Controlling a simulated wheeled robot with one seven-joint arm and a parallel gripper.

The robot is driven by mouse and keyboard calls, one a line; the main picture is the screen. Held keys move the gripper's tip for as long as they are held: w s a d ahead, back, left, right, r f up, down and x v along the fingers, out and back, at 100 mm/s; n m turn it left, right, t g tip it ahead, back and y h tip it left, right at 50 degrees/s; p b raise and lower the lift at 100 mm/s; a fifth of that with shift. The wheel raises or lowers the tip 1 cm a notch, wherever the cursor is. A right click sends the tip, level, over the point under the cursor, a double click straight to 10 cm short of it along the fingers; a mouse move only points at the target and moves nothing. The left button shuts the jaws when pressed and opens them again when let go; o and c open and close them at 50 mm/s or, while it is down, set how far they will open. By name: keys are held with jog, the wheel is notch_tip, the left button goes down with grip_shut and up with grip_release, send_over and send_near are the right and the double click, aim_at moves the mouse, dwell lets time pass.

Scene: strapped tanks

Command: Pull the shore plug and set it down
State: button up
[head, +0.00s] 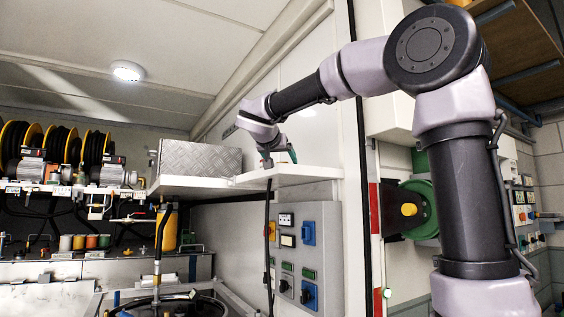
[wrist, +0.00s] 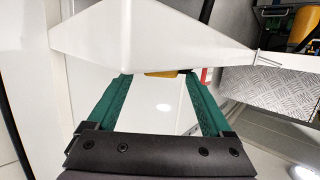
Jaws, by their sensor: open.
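My gripper (head: 279,158) is at the white shelf in the head view, above the grey socket panel. In the wrist view its two green fingers (wrist: 156,80) are spread apart, with nothing held between them. A yellow-orange piece (wrist: 160,74) shows beyond the fingertips, partly hidden by the white shelf; I cannot tell whether it is the shore plug. In the head view a small yellow-orange part (head: 270,230) sits at the left edge of the grey panel (head: 298,257), beside a hanging black cable (head: 268,200). The plug itself is not clearly made out.
The white shelf (head: 290,174) juts out close to my gripper and fills the upper wrist view (wrist: 150,35). A checker-plate metal box (head: 199,159) stands on it to the left. Blue sockets (head: 309,232) sit on the panel. Cable reels (head: 60,145) are at the far left.

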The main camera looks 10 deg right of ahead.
jog(key=v, duration=1)
dwell(0.4)
